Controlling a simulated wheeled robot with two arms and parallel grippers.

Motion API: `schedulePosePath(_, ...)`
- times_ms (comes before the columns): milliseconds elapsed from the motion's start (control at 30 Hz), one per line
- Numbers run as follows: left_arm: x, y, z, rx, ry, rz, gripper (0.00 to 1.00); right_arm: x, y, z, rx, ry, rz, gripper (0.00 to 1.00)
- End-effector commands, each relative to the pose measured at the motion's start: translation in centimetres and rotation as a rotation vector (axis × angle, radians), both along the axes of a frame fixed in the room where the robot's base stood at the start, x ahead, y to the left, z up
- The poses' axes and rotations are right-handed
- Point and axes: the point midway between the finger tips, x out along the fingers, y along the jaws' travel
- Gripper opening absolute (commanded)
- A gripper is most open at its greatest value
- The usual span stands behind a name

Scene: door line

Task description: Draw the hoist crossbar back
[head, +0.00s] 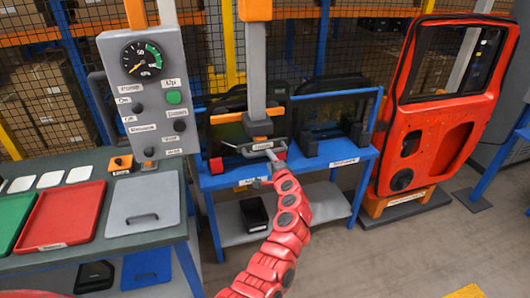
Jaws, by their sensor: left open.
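The hoist (256,70) hangs down in the middle of the head view as a grey column with orange parts. At its lower end is a pale crossbar (262,146) with a small white label. My left gripper (273,157) is at the end of the red arm, right at the crossbar's lower side. Its fingers are open and small in view; I cannot tell whether they touch the bar or are around it. My right gripper is not in view.
A grey control panel (151,92) with a gauge stands left of the hoist. A blue workbench (226,181) with dark window frames is behind it. A red door (440,135) stands at right. Trays, including a red one (62,214), lie at left. Open floor (400,255) is at lower right.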

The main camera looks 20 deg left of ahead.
Motion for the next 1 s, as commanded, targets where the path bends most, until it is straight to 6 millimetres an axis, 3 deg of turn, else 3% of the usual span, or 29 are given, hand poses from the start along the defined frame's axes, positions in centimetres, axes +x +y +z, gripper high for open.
schedulePosePath(433, 4.3, 2.9, -0.9, 0.005, -0.004, 0.000, 0.55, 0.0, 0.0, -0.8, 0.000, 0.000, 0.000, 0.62)
schedulePosePath(967, 5.1, 3.5, -1.2, -0.001, -0.003, 0.000, 0.55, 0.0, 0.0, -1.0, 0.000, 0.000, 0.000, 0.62)
schedulePosePath(1000, 5.1, 3.5, -1.2, -0.001, -0.003, -0.001, 0.49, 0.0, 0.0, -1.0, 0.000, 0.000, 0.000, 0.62)
